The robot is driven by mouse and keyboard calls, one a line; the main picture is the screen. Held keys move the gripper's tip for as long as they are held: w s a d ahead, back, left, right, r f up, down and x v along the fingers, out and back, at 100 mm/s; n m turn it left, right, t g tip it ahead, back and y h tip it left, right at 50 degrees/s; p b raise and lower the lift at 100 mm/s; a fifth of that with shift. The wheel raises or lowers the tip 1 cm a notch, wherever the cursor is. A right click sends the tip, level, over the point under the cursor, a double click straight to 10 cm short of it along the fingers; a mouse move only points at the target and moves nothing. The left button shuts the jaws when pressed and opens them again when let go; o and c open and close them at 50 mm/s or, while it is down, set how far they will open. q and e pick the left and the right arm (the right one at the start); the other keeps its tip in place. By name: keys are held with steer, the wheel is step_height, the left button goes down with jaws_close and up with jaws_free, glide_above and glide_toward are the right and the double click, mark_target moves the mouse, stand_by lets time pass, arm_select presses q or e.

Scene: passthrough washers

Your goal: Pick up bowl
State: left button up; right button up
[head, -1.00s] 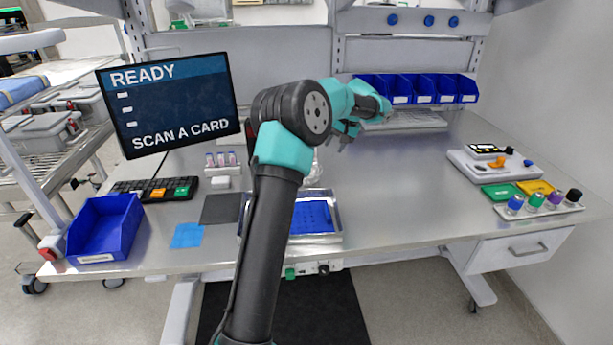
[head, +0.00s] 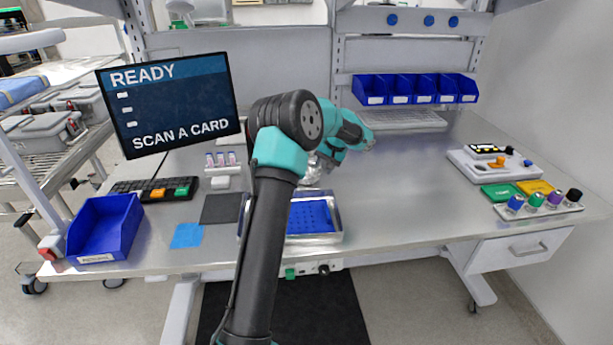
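My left gripper (head: 329,165) hangs over the middle of the bench, beyond the blue-lined tray, with its fingers pointing down. It is small and partly covered by its own wrist, so its opening cannot be made out. A shiny, pale object (head: 312,174) stands just left of and below the fingers, mostly hidden behind my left arm. It may be the bowl, but its shape cannot be made out. Whether the fingers touch it cannot be told. No other bowl is clearly visible. My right gripper is not in view.
A metal tray with a blue perforated insert (head: 312,217) lies at the front edge. A blue bin (head: 104,228), keyboard (head: 152,190) and monitor (head: 170,105) stand left. Coloured-capped vials (head: 538,203) and a white fixture (head: 493,163) stand right. The bench's centre right is clear.

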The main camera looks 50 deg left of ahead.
mark_target(321, 172)
arm_select(q)
steer(key=shift+x, duration=2.6)
jaws_close()
